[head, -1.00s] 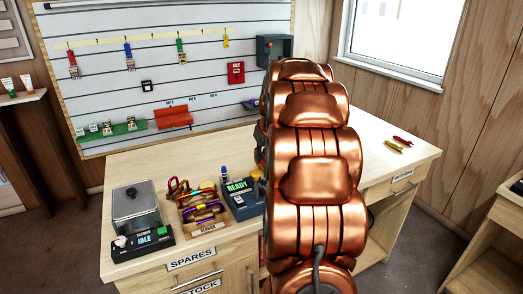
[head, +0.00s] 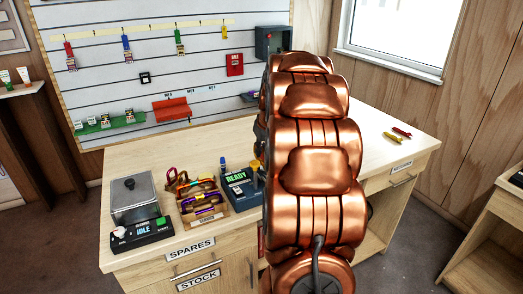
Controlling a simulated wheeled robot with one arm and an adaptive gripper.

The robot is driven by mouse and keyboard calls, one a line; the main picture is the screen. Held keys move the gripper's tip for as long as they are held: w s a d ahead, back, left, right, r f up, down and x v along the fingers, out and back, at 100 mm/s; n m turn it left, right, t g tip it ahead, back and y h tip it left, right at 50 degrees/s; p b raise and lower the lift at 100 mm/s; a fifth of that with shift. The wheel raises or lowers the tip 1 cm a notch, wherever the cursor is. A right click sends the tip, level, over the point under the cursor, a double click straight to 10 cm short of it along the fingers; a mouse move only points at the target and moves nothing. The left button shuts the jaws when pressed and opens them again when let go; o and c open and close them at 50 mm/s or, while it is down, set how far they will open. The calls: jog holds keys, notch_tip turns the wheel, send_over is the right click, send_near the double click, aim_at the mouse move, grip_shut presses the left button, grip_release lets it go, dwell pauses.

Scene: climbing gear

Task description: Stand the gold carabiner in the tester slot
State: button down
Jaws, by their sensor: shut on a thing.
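The tester with a lit READY screen (head: 238,178) stands on the bench, just left of my copper arm. Its right side is hidden behind the arm, and I cannot make out its slot. My gripper is hidden behind my own arm, so its fingers and anything between them do not show. An open wooden tray (head: 211,219) left of the tester holds several carabiners in mixed colours. I cannot single out the gold carabiner in this view.
A grey lidded box with an IDLE screen (head: 146,231) stands at the bench's left end. A small blue-topped bottle (head: 223,165) stands behind the tester. The bench top (head: 160,155) behind the tray is clear.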

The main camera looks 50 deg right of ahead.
jog(key=shift+f, duration=0.15)
jog(key=shift+f+b, duration=0.55)
jog(key=shift+f, duration=0.1)
jog(key=shift+f+b, duration=0.7)
jog(key=shift+f, duration=0.45)
jog(key=shift+f+b, duration=0.4)
jog(key=shift+f, duration=0.2)
jog(key=c, duration=1.2)
grip_release()
jog(key=shift+o, duration=0.2)
jog(key=shift+r, duration=0.1)
